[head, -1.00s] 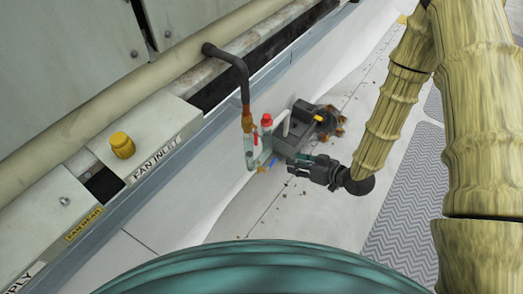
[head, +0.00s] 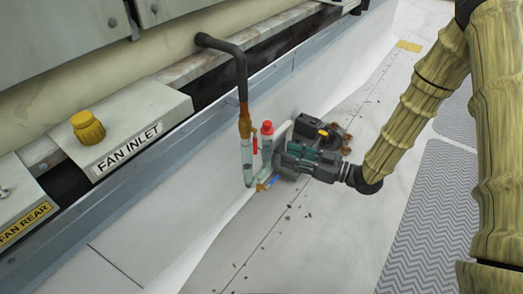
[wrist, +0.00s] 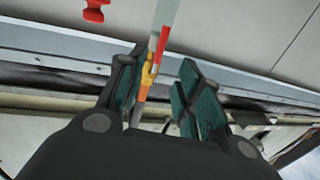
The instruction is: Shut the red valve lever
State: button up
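The red valve lever (head: 255,144) hangs down beside the vertical pipe, just below the orange-brown fitting (head: 244,124). In the wrist view the lever (wrist: 162,42) shows beyond the fingers, running along the pipe from the yellow valve body (wrist: 149,70). My gripper (head: 287,158) is to the right of the lever in the head view, its fingers pointing toward the pipe. In the wrist view my gripper (wrist: 160,85) is open, with two teal-padded fingers apart. The valve appears between them, nearer the left finger. Contact cannot be told.
A dark pump (head: 315,128) lies behind my gripper. The fan inlet box (head: 125,130) with a yellow knob is at left. Roof floor in front is clear apart from debris.

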aim_at(254, 142)
jog(key=b+x, duration=0.4)
jog(key=x, duration=0.6)
grip_shut()
